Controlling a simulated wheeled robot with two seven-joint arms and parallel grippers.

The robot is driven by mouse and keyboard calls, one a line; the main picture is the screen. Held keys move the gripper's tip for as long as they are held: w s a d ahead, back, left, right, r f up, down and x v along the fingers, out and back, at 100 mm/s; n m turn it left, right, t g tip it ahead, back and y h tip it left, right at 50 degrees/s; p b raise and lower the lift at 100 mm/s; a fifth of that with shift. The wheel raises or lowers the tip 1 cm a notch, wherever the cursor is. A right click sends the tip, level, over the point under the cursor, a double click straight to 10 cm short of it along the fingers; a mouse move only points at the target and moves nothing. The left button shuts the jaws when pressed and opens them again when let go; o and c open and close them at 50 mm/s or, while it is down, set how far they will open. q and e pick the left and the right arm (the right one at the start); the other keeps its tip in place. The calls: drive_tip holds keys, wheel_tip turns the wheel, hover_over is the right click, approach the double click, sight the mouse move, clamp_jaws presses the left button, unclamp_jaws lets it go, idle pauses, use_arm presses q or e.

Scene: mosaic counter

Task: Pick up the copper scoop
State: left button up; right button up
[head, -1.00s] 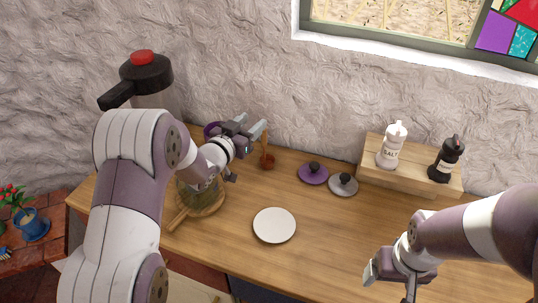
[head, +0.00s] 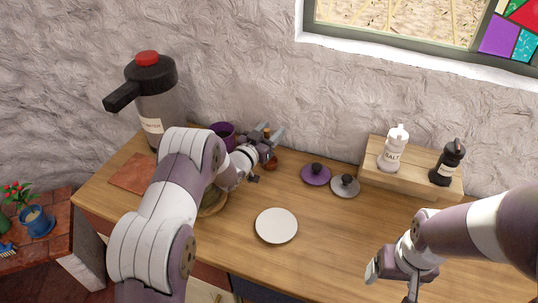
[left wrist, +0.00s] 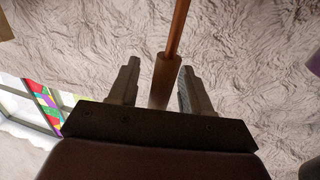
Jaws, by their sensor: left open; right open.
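The copper scoop stands upright near the back of the counter by the wall; its copper bowl (head: 271,162) shows just below my left gripper (head: 272,138). My left gripper is open at the height of the scoop's upper handle. In the left wrist view, the copper shaft (left wrist: 178,32) and the thicker brown handle end (left wrist: 164,82) lie between the two spread fingers (left wrist: 157,88), with gaps on both sides. Part of the scoop is hidden by the gripper in the head view. My right gripper (head: 390,275) is open and empty over the counter's front right.
A white plate (head: 276,226) lies mid-counter. A purple lid (head: 315,175) and grey lid (head: 345,186) lie right of the scoop. A purple pot (head: 221,133) and tall dispenser (head: 157,105) stand left. Salt (head: 393,150) and pepper (head: 447,162) shakers stand on a wooden riser (head: 400,184).

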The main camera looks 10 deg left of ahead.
use_arm(q)
drive_tip(key=shift+s, duration=0.1)
clamp_jaws()
drive_tip(key=shift+r, duration=0.1)
drive_tip(key=s+d+r+b, duration=0.2)
drive_tip(key=s+d+r, duration=0.5)
drive_tip(key=d+r, duration=0.2)
drive_tip(key=shift+d+r+b, duration=0.2)
drive_tip(key=shift+r+b, duration=0.15)
drive_tip(key=shift+r, duration=0.6)
